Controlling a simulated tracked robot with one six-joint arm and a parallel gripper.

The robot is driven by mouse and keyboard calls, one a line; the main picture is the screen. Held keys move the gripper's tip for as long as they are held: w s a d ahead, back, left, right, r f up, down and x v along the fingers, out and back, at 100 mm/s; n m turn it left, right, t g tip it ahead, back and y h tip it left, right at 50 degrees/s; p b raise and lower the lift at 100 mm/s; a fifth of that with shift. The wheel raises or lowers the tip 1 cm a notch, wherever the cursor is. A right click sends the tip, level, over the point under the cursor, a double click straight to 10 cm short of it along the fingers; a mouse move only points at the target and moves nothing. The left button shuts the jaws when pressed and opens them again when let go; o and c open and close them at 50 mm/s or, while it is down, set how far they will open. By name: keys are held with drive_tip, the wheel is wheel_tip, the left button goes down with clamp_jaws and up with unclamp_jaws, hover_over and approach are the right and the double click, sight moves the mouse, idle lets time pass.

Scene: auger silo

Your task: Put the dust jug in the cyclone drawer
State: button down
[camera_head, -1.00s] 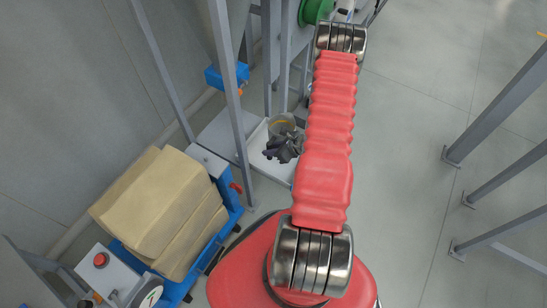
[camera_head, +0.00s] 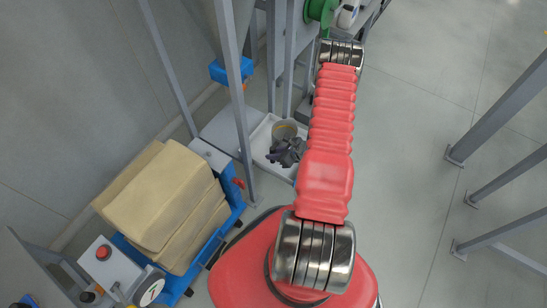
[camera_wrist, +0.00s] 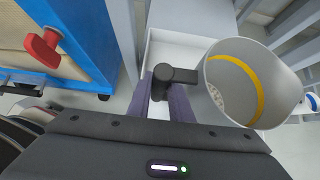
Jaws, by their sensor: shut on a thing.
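The dust jug is a grey, open-topped vessel with a yellow band inside and a black side handle. It fills the right of the wrist view (camera_wrist: 250,85) and shows small in the head view (camera_head: 284,130). My gripper (camera_wrist: 167,98) is shut on its handle, and the gripper also shows in the head view (camera_head: 287,152). The cyclone drawer is a white, shallow open tray (camera_head: 262,135) below the jug; it shows in the wrist view too (camera_wrist: 170,48). The jug appears upright within the drawer's outline. Whether its base touches the drawer floor is hidden.
A blue cart (camera_head: 205,250) with stacked tan sacks (camera_head: 160,195) stands left of the drawer. Grey steel legs (camera_head: 235,90) rise close beside the drawer. More steel legs (camera_head: 495,100) stand at the right, with clear floor between.

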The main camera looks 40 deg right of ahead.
drive_tip(key=shift+f, duration=1.45)
drive_tip(key=c, duration=1.6)
unclamp_jaws()
drive_tip(key=v, duration=1.2)
drive_tip(key=shift+a, duration=0.1)
